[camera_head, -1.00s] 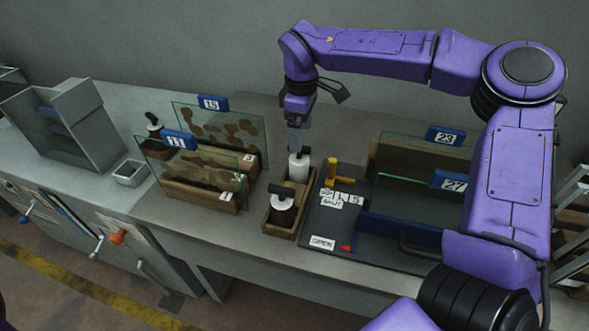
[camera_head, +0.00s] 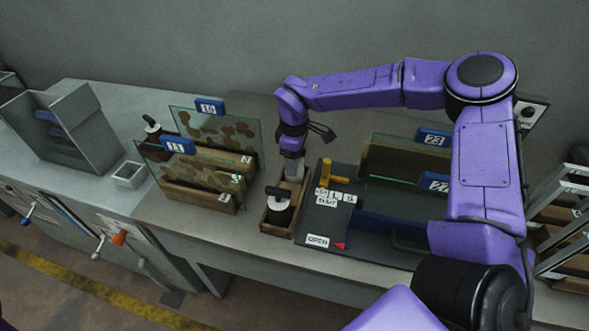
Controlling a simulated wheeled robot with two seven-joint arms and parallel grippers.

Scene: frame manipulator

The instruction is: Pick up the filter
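I cannot tell for sure which thing is the filter. A white cylinder with a black handle (camera_head: 279,208) stands upright in the front part of a small wooden box (camera_head: 268,224). My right gripper (camera_head: 291,174) points down at the back part of the same box. The second white cylinder there is hidden behind the gripper or inside its grasp. The fingers are too small and dark to show whether they are open or shut. My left gripper is out of view.
Glass panels with blue number tags stand in wooden holders (camera_head: 198,197) to the left. A dark tray (camera_head: 318,224) with a yellow handle (camera_head: 326,173) and an OPEN label lies right of the box. A grey rack (camera_head: 80,140) stands at far left.

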